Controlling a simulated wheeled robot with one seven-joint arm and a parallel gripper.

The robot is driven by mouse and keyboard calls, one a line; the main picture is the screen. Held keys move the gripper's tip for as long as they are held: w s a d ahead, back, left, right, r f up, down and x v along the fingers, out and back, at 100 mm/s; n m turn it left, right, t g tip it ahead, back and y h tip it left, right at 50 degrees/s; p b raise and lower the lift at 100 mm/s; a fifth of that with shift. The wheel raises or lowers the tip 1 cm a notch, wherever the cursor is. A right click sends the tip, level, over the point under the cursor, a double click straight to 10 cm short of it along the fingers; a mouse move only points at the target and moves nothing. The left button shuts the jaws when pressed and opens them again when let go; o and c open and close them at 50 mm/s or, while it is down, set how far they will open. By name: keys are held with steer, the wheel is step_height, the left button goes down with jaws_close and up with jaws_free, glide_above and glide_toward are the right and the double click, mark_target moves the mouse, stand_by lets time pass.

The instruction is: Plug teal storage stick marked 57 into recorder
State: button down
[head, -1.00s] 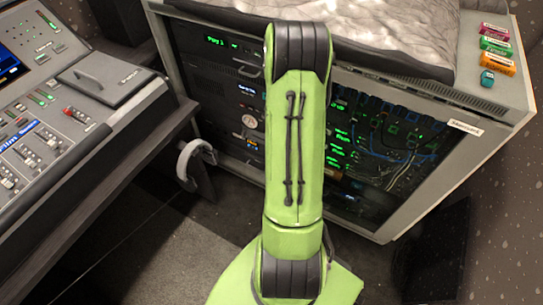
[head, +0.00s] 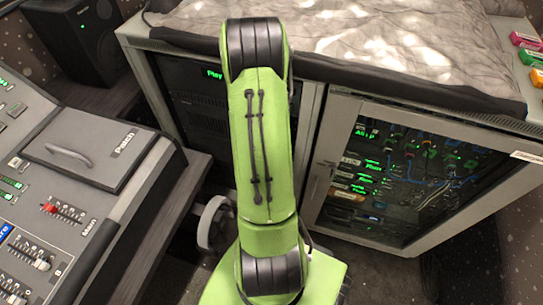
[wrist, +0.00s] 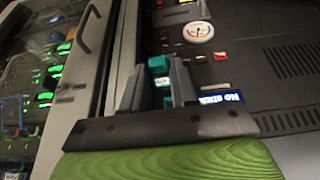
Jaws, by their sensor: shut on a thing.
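In the wrist view my gripper (wrist: 157,72) is shut on a teal stick (wrist: 159,65), which shows between the two grey fingers. Its marking cannot be read. A dark equipment panel, apparently the recorder (wrist: 250,45), faces the gripper, with a small blue display (wrist: 218,98) that reads "No stick". I cannot tell whether the stick touches the panel, and no socket is clearly visible. In the head view my green arm hides the gripper and much of the left rack bay.
A round gauge (wrist: 198,31) sits on the panel. A glass-doored rack (head: 400,180) with lit cables stands right of my arm. A grey cloth (head: 400,40) covers the cabinet top. Coloured boxes (head: 527,40) lie at its right end. A mixing desk (head: 70,200) stands left.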

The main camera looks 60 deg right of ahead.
steer(key=shift+w+d+r, duration=0.1)
steer(key=shift+w+d, duration=0.2)
steer(key=shift+w+d+p, duration=0.15)
steer(key=shift+d+p, duration=0.35)
steer(key=shift+d, duration=0.75)
steer(key=shift+w+d+p, duration=0.15)
steer(key=shift+d+p, duration=0.3)
steer(key=shift+d, duration=0.75)
steer(key=shift+w+d+b, duration=0.2)
steer(key=shift+d+b, duration=0.35)
steer(key=shift+d, duration=0.55)
steer(key=c, duration=0.8)
jaws_free()
steer(key=p+v, duration=0.5)
steer(key=v, duration=1)
steer(key=shift+s+a+r, duration=0.1)
steer(key=shift+s+r, duration=0.05)
steer(key=shift+r, duration=0.2)
